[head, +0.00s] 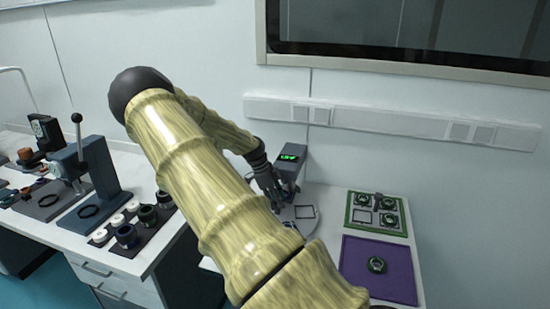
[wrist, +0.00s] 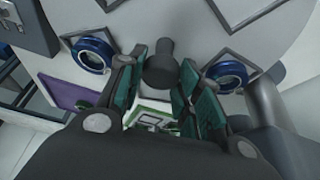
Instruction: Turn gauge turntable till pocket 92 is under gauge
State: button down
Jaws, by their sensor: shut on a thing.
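The gauge turntable is a pale grey disc (wrist: 195,22); in the head view its edge (head: 309,226) shows below my gripper (head: 279,196). In the wrist view my gripper (wrist: 161,62) has its teal-padded fingers on either side of a dark upright peg (wrist: 160,72) on the disc, shut on it. Blue ring parts sit on the disc at left (wrist: 91,54) and right (wrist: 231,76), with dark-framed square pockets nearby. The gauge (head: 290,157) stands behind my gripper with a lit green display, too small to read. I cannot read any pocket number. My arm hides part of the turntable.
Right of the turntable are a green tray (head: 350,222) with several ring parts and a purple mat (head: 352,262) bearing one ring part (head: 377,265). The left table holds a lever press (head: 100,165) and several cups and rings. A wall stands close behind.

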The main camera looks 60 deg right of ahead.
jog(key=shift+w+d+r, duration=0.15)
jog(key=shift+w+r, duration=0.2)
jog(key=shift+w, duration=0.05)
jog(key=c, duration=1)
grip_release()
jog(key=shift+s+f, duration=0.15)
jog(key=shift+s, duration=0.1)
jog(key=v, duration=1.2)
jog(key=shift+w, duration=0.15)
